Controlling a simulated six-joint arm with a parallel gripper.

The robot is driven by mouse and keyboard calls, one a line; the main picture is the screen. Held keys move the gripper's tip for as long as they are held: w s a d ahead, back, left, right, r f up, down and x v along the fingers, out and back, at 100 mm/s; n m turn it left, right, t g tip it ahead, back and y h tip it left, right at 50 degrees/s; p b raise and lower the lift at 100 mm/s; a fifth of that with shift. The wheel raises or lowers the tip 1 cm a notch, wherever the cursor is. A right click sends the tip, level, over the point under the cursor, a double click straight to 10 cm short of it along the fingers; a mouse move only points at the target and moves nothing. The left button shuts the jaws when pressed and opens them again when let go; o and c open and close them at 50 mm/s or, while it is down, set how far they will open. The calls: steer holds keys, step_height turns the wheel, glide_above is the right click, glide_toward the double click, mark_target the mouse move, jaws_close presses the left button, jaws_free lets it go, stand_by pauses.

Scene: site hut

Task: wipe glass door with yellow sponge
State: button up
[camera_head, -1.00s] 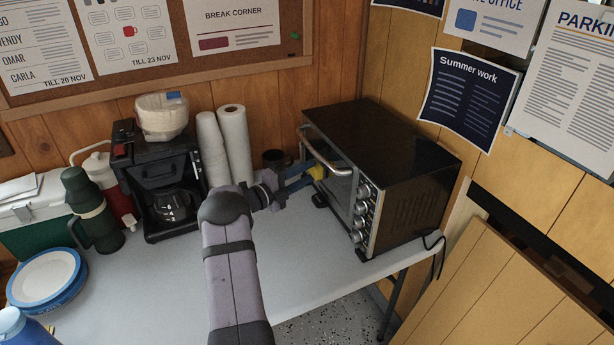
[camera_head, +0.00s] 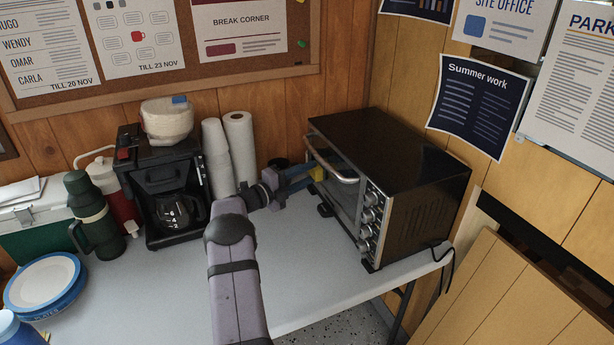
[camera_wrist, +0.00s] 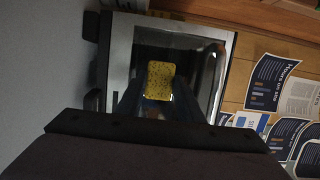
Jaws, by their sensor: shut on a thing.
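The glass door (camera_head: 345,203) is the dark front of a black and steel toaster oven (camera_head: 395,150). It is closed, with a curved metal handle (camera_head: 333,160) across its top. My gripper (camera_head: 303,178) reaches to the door from the left. In the wrist view the sponge (camera_wrist: 160,80) is held between the fingers in front of the glass (camera_wrist: 188,60). Whether it presses on the glass is not clear. The fingertips are partly hidden behind the sponge.
The white table (camera_head: 320,290) is clear in front of the oven.

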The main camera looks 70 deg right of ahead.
steer(key=w+a+p, duration=0.1)
steer(key=w+a, duration=0.3)
steer(key=shift+w+a, duration=0.15)
stand_by(0.4)
steer(key=shift+w+p+v, duration=0.3)
steer(key=shift+p+v, duration=0.2)
steer(key=shift+v, duration=0.9)
steer(key=shift+r+b, duration=0.1)
steer(key=shift+b, duration=0.2)
